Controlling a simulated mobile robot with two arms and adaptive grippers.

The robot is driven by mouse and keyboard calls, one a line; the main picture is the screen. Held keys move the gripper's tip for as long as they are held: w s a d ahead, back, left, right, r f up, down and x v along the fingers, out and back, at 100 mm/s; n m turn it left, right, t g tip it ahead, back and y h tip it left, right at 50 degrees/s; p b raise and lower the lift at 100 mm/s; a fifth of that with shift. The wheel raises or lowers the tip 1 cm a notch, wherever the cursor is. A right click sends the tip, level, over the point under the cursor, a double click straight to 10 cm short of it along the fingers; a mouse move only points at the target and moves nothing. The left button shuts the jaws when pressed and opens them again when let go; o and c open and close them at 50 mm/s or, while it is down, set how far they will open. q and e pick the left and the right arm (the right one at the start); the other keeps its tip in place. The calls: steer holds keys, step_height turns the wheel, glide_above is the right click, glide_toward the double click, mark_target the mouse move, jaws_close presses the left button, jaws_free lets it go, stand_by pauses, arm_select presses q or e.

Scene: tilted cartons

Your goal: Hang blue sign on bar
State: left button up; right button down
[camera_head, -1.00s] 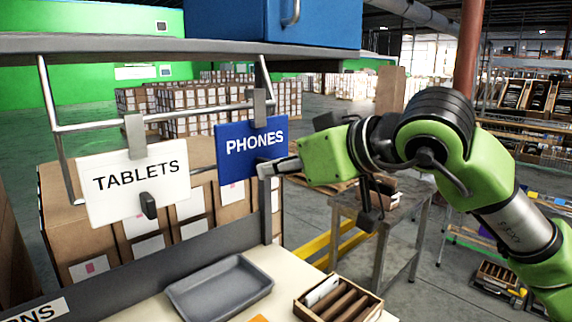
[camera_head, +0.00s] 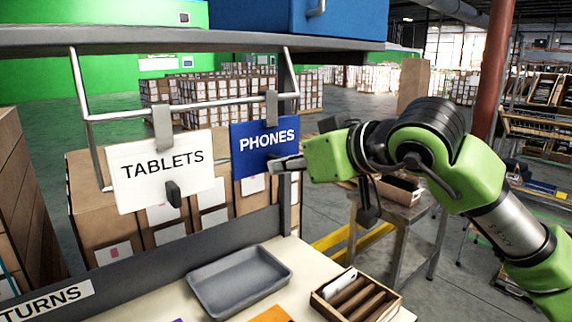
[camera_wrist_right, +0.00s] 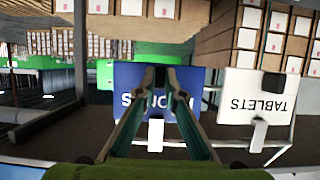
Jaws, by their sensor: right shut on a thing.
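The blue PHONES sign (camera_head: 255,136) is upright at the right end of the metal bar (camera_head: 215,105), with its grey hook (camera_head: 271,106) at the bar. I cannot tell whether the bar bears its weight. It appears upside down in the right wrist view (camera_wrist_right: 130,82). My right gripper (camera_head: 288,163) reaches in from the right and is shut on the sign at its front; the fingers (camera_wrist_right: 160,73) hide the grasped part. The white TABLETS sign (camera_head: 145,172) hangs by its hook to the left, apart from the blue one. My left gripper is not in view.
A shelf (camera_head: 120,38) with a blue box (camera_head: 350,22) is above the bar. Below are a grey tray (camera_head: 240,281) and a wooden divided box (camera_head: 357,300) on a pale bench. Stacked cartons (camera_head: 90,205) stand behind the signs. A narrow gap separates the signs.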

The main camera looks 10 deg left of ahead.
steer(key=c, duration=2)
jaws_free()
steer(key=shift+c, duration=0.2)
